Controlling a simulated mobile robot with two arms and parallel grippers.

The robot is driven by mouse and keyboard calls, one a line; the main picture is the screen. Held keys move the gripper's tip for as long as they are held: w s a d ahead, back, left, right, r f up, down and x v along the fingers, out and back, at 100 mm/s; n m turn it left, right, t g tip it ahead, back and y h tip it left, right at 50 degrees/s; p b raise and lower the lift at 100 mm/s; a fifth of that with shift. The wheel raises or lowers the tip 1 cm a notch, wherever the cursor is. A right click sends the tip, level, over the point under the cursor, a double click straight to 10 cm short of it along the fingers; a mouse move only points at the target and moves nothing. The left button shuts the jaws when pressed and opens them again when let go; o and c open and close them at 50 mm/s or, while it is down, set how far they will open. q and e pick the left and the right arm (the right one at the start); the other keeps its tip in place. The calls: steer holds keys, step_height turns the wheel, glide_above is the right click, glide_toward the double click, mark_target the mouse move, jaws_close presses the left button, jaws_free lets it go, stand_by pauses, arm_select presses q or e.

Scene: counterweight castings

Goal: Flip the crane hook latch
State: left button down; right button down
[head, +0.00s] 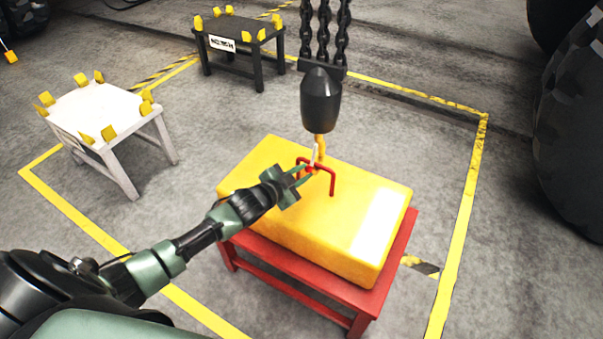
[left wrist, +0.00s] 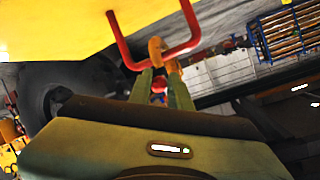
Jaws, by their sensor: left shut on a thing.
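The crane hook (head: 320,146) hangs under a black hook block (head: 320,100), right at the red lifting handle (head: 333,180) of a yellow casting (head: 270,165). In the left wrist view the hook (left wrist: 156,48) crosses the red handle (left wrist: 186,48). A pale latch (head: 314,153) shows beside the hook. My left gripper (head: 302,174) reaches in from the left to the hook. In the left wrist view its green fingers are closed around a small red knob (left wrist: 159,85), seemingly the latch's end. Whether the latch is open is unclear. My right gripper is out of view.
The casting rests on a red stand (head: 285,263). A white stand (head: 100,112) and a black stand (head: 238,42) with yellow corner blocks stand behind on the left. Chains (head: 325,35) run up from the block. Large tires stand at the right; yellow lines mark the floor.

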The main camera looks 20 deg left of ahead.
arm_select(q)
steer(key=shift+s+f, duration=0.2)
steer(key=shift+f, duration=0.3)
steer(key=shift+s+f, duration=0.2)
steer(key=shift+f, duration=0.25)
steer(key=c, duration=1.3)
jaws_free()
steer(key=shift+w+a, duration=0.1)
steer(key=v, duration=0.7)
steer(key=shift+r+p, duration=0.3)
steer(key=shift+p, duration=0.05)
steer(key=shift+a, duration=0.1)
